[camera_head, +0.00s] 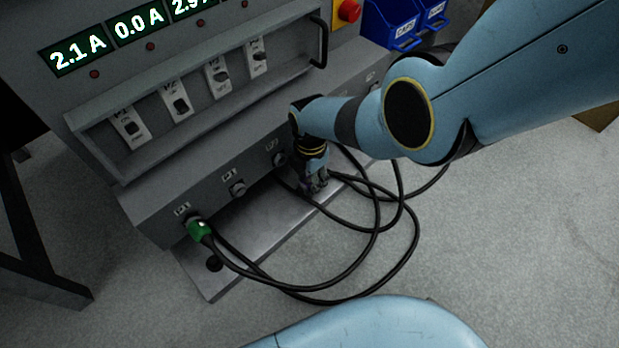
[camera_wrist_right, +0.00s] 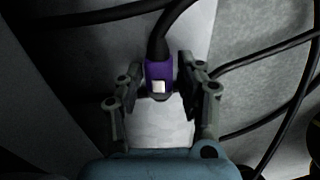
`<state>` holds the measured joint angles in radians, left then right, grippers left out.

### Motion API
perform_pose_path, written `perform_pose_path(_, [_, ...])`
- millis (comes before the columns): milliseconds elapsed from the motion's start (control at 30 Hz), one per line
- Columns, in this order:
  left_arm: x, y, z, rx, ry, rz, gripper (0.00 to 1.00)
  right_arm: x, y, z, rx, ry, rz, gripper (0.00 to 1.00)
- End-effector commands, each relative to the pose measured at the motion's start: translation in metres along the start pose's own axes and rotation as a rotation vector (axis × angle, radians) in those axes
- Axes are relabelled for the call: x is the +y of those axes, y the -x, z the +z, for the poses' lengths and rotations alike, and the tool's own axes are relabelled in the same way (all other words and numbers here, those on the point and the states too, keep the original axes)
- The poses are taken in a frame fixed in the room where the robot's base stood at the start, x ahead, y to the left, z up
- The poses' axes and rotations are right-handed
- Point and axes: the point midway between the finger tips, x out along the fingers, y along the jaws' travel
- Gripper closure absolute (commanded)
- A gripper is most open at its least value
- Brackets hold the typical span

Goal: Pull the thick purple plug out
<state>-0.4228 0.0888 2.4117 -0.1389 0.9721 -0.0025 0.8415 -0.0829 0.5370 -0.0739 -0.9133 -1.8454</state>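The purple plug (camera_wrist_right: 158,72) shows in the right wrist view, with a small white square on it and a thick black cable (camera_wrist_right: 165,35) running up from it. My right gripper (camera_wrist_right: 161,70) has one finger on each side of the plug, with what look like narrow gaps, so it appears open around it. In the head view my right gripper (camera_head: 316,186) is low at the front of the grey cabinet, and the purple plug is hidden there. The plug's socket end cannot be made out. My left gripper is not in view.
A green plug (camera_head: 199,229) sits in the leftmost socket of the grey cabinet (camera_head: 150,210). Black cables (camera_head: 375,225) loop over the floor and the metal base plate (camera_head: 225,265). A handle bar (camera_head: 321,45), a red button (camera_head: 349,10) and blue bins (camera_head: 393,25) are farther back.

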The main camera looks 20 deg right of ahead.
Motion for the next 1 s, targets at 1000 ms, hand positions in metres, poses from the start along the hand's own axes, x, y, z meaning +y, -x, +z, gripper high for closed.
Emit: perform_pose_path(1000, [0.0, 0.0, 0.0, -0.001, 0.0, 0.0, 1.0, 0.001, 0.071, 0.0, -0.001, -0.001, 0.004, 0.45])
